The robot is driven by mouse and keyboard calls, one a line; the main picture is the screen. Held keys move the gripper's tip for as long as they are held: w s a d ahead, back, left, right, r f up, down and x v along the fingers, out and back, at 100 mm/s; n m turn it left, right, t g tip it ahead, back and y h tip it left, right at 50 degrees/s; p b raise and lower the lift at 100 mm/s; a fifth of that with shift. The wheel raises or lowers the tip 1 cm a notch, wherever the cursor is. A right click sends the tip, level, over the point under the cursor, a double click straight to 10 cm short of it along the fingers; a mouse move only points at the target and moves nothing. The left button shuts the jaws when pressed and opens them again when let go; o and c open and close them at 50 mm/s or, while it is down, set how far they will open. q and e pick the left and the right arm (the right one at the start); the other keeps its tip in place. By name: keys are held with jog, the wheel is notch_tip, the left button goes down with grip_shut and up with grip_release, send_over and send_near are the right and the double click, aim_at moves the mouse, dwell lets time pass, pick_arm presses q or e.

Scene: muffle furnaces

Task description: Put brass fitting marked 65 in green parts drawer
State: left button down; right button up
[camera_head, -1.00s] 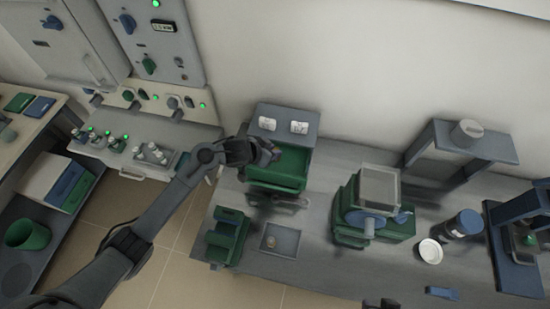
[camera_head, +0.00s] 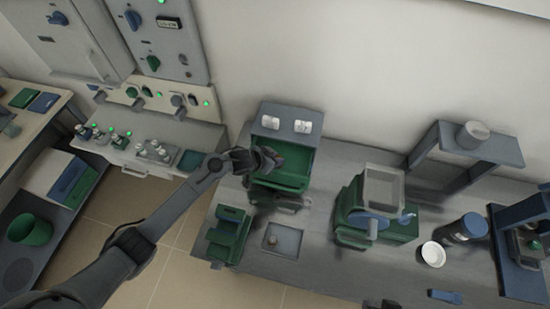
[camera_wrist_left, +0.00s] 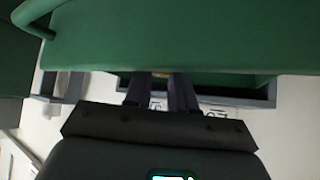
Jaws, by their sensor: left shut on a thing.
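My left gripper (camera_head: 266,159) is at the left part of the open green parts drawer (camera_head: 292,166), which sticks out of a grey cabinet (camera_head: 268,112). In the left wrist view, the gripper's two dark fingers (camera_wrist_left: 162,92) are close together. A small bit of the brass fitting (camera_wrist_left: 162,74) shows between their tips; its marking cannot be read and most of it is hidden. The green drawer (camera_wrist_left: 180,35) fills the upper part of that view, close to the fingertips. My right gripper is not in view.
Two pale labels or pots sit on the cabinet top. In front stand a small green rack (camera_head: 228,235) and a grey tray (camera_head: 282,240). A green machine with a blue wheel (camera_head: 372,215) stands to the right. The furnace panel (camera_head: 160,45) is at the left.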

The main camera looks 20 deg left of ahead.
pick_arm(q)
jog(key=c, duration=0.9)
grip_release()
jog(key=shift+c, duration=0.2)
jog(key=shift+r, duration=0.1)
jog(key=shift+s+a+r, duration=0.15)
jog(key=shift+s+r, duration=0.2)
jog(key=shift+r, duration=0.05)
jog(key=p+v, duration=0.2)
jog(key=v, duration=0.9)
jog(key=s+d+n+g+y, duration=0.1)
jog(key=s+n+g+y, duration=0.2)
jog(key=s, duration=2.3)
jog(key=shift+s+g+y, duration=0.35)
jog(key=shift+g+y, duration=0.05)
jog(key=shift+g, duration=0.3)
